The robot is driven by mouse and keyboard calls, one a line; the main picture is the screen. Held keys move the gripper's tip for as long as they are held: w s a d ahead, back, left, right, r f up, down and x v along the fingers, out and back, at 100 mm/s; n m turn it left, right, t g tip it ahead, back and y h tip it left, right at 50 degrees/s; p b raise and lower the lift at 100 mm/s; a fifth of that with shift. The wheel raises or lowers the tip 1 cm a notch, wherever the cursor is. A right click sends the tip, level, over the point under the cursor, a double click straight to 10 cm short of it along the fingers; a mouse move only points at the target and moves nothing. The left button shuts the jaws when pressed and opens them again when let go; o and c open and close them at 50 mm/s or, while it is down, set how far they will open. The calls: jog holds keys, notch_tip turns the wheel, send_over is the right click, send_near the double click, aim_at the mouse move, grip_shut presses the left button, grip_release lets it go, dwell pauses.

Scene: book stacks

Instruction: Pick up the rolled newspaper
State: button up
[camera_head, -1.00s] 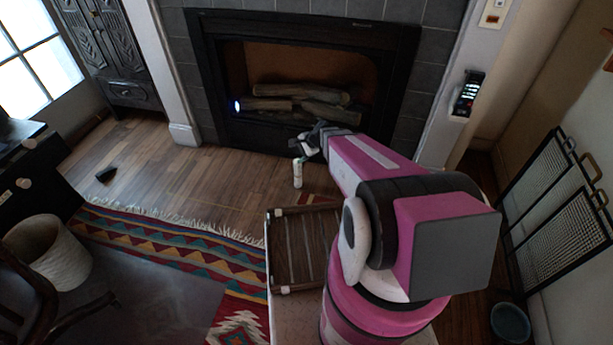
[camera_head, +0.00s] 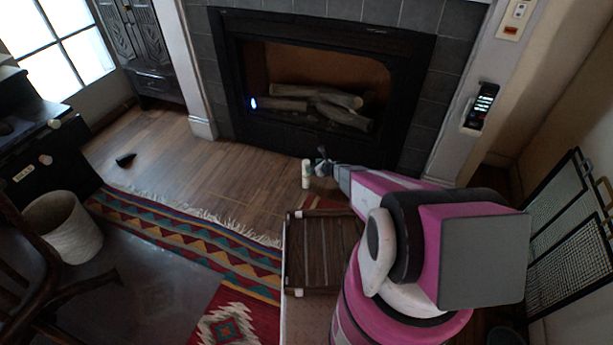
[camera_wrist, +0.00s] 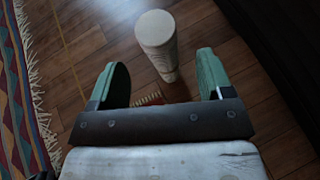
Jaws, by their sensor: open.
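The rolled newspaper (camera_head: 306,174) is a pale, slim cylinder standing upright on the wood floor in front of the fireplace. In the wrist view the rolled newspaper (camera_wrist: 158,42) shows from above, its round top nearest the camera and its lower end between the fingers in the picture. My gripper (camera_head: 322,164) is just right of its upper part in the head view. In the wrist view my gripper (camera_wrist: 162,76) has its two green fingers wide apart with nothing held. I cannot tell whether a finger touches the roll.
A slatted wooden piece (camera_head: 318,250) lies before my arm. The fireplace (camera_head: 325,85) is behind the roll. A patterned rug (camera_head: 190,240) and a white basket (camera_head: 65,228) are on the left. A mesh screen (camera_head: 570,230) stands at right.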

send_over(306, 174)
jog(key=w, duration=0.2)
notch_tip(306, 174, down, 3)
jog(key=c, duration=1.3)
